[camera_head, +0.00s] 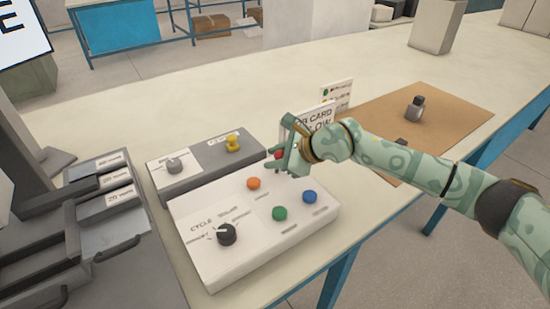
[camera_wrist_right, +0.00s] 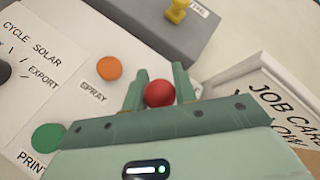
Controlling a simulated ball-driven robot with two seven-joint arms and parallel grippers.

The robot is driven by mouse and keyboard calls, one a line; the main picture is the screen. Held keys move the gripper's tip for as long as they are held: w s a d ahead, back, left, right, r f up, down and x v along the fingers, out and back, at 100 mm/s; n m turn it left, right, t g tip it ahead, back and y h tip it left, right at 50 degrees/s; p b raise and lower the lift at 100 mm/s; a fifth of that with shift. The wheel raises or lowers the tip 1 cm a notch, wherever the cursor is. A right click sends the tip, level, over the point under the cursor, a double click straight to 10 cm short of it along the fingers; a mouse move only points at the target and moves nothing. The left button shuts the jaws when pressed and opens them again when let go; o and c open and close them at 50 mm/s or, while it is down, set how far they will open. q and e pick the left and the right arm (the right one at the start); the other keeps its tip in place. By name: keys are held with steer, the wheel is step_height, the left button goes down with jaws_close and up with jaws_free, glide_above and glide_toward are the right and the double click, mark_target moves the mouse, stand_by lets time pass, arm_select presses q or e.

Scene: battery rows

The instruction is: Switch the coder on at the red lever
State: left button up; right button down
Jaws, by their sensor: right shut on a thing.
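The coder is a white control box (camera_head: 255,254) on the bench. It has an orange button (camera_head: 253,183), a green button (camera_head: 279,213), a blue button (camera_head: 310,197) and a black rotary knob (camera_head: 226,234). The red lever shows as a round red knob (camera_wrist_right: 159,93) in the wrist view, between the fingers of my right gripper (camera_wrist_right: 158,84). My right gripper, at the box's far edge in the head view (camera_head: 284,161), is shut on it. The lever's stem is hidden, so I cannot tell its position. My left gripper is not in view.
A grey box (camera_head: 215,157) with a yellow knob (camera_head: 233,143) stands behind the coder. A job card sign (camera_head: 318,114) stands close behind my right gripper. Labelled grey trays (camera_head: 106,207) are at the left. A brown mat (camera_head: 450,112) lies at the right.

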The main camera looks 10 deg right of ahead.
steer(key=shift+s+d+t, duration=0.15)
steer(key=shift+s+t, duration=0.15)
steer(key=shift+t, duration=0.1)
steer(key=shift+s+t+y+p, duration=0.1)
steer(key=shift+t+y+p, duration=0.2)
steer(key=shift+y+p, duration=0.1)
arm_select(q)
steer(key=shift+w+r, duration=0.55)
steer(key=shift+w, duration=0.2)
arm_select(e)
steer(key=shift+s+d+n+t, duration=0.1)
steer(key=shift+s+n+t, duration=0.05)
steer(key=shift+n+t, duration=0.15)
steer(key=shift+f, duration=0.1)
steer(key=c, duration=1.1)
jaws_free()
